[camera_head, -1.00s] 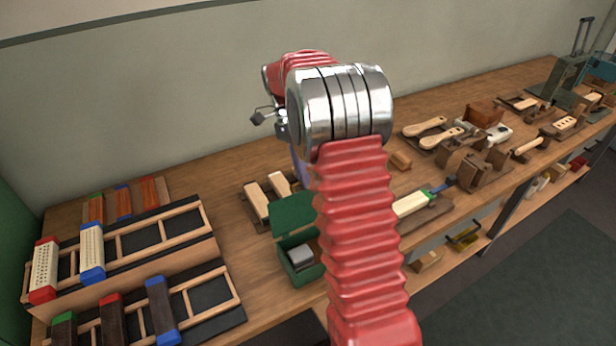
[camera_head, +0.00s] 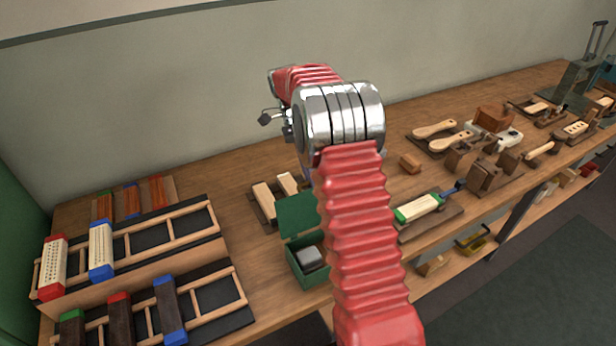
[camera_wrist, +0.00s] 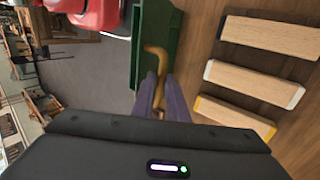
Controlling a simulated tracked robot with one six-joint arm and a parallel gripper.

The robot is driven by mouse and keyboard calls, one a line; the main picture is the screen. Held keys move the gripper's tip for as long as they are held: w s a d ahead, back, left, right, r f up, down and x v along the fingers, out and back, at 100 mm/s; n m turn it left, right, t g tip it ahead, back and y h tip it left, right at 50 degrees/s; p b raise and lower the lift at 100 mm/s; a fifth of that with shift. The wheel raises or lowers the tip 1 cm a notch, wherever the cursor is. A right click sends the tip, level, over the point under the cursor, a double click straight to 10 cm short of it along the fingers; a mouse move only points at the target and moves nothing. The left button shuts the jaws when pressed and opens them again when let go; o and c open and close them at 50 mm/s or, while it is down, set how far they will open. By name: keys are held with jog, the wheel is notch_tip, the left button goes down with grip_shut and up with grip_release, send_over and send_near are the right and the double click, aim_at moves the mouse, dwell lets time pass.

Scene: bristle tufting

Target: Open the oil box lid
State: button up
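The green oil box (camera_head: 311,277) stands at the bench's front edge in the head view, with a grey block inside. Its green lid (camera_head: 297,213) stands raised at the back of the box. My arm hides part of the right side of both. In the wrist view a dark green hollow part of the oil box or lid (camera_wrist: 171,30) lies ahead of my gripper (camera_wrist: 162,80). A curved brass-coloured piece (camera_wrist: 158,58) shows between the two fingers, which have a narrow gap. I cannot tell whether they touch it. My gripper is hidden in the head view.
Wooden blocks (camera_head: 264,200) lie just behind the box; several also show in the wrist view (camera_wrist: 265,75). Racks with brushes (camera_head: 130,250) stand at the left. A green-ended brush (camera_head: 418,207) lies right of my arm. Bare bench lies behind the blocks.

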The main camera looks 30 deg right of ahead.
jog(key=o, duration=0.4)
jog(key=shift+c, duration=0.2)
jog(key=shift+a, duration=0.1)
jog(key=shift+w+r, duration=0.15)
jog(key=shift+r, duration=0.05)
jog(key=v, duration=0.7)
jog(key=shift+c, duration=0.5)
